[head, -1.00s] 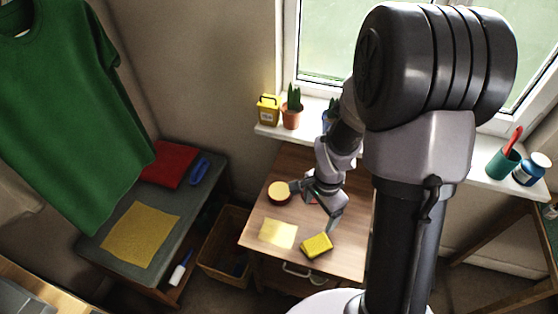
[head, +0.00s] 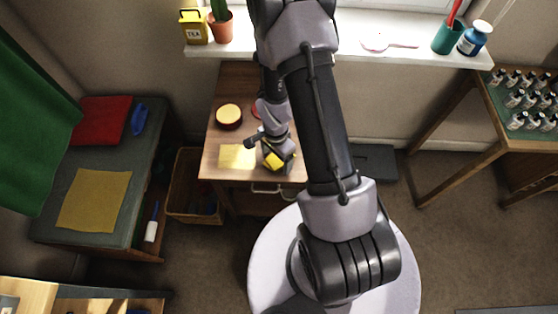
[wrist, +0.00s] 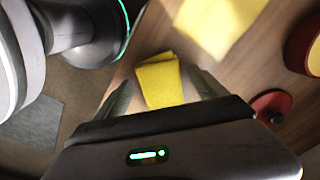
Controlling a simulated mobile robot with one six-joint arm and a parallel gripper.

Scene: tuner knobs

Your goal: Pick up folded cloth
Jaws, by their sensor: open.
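The folded cloth (head: 274,161) is a small yellow layered piece on the wooden cabinet top (head: 212,165), near its front edge and partly hidden by my gripper in the head view. In the wrist view the folded cloth (wrist: 160,82) shows between the two fingers, its fold edge visible. My gripper (wrist: 162,88) is open, with a finger on either side of the cloth. Gaps seem to show beside it, and I cannot tell whether a finger touches it. In the head view my gripper (head: 277,157) is right over the cloth.
A flat pale yellow sheet (head: 237,157) lies left of the cloth. A round red-and-yellow tin (head: 229,115) stands behind it. A small red round object with a dark knob (wrist: 270,104) is close to my right finger. The sill (head: 350,50) holds a plant and jars.

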